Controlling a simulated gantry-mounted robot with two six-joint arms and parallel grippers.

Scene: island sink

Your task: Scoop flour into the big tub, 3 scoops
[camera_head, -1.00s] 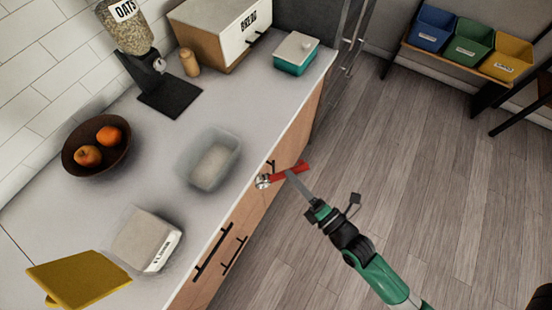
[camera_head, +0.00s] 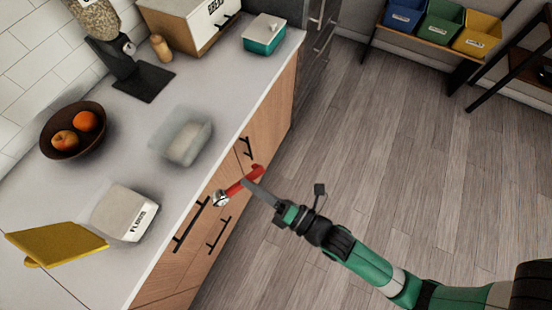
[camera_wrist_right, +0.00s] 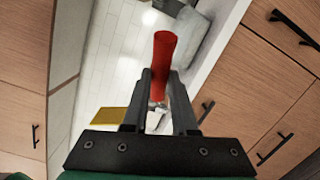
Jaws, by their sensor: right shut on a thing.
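My right gripper (camera_head: 250,186) is shut on the red handle of a scoop (camera_head: 240,186), in front of the counter's front edge. The scoop's small metal bowl (camera_head: 221,198) points left, toward the counter; whether it holds flour is too small to tell. In the right wrist view the red handle (camera_wrist_right: 164,62) stands between the two fingers (camera_wrist_right: 160,95). The flour container (camera_head: 126,212), white with a FLOUR label, sits on the counter at the lower left. A clear tub (camera_head: 186,138) with pale contents at its bottom stands farther back. My left gripper is not in view.
A yellow lid-like board (camera_head: 58,243) lies at the lower left. A fruit bowl (camera_head: 55,150), an oats dispenser (camera_head: 130,72), a bread box (camera_head: 190,30) and a teal box (camera_head: 264,36) stand on the counter. Cabinet handles (camera_head: 191,226) stick out below. The floor (camera_head: 400,160) is clear.

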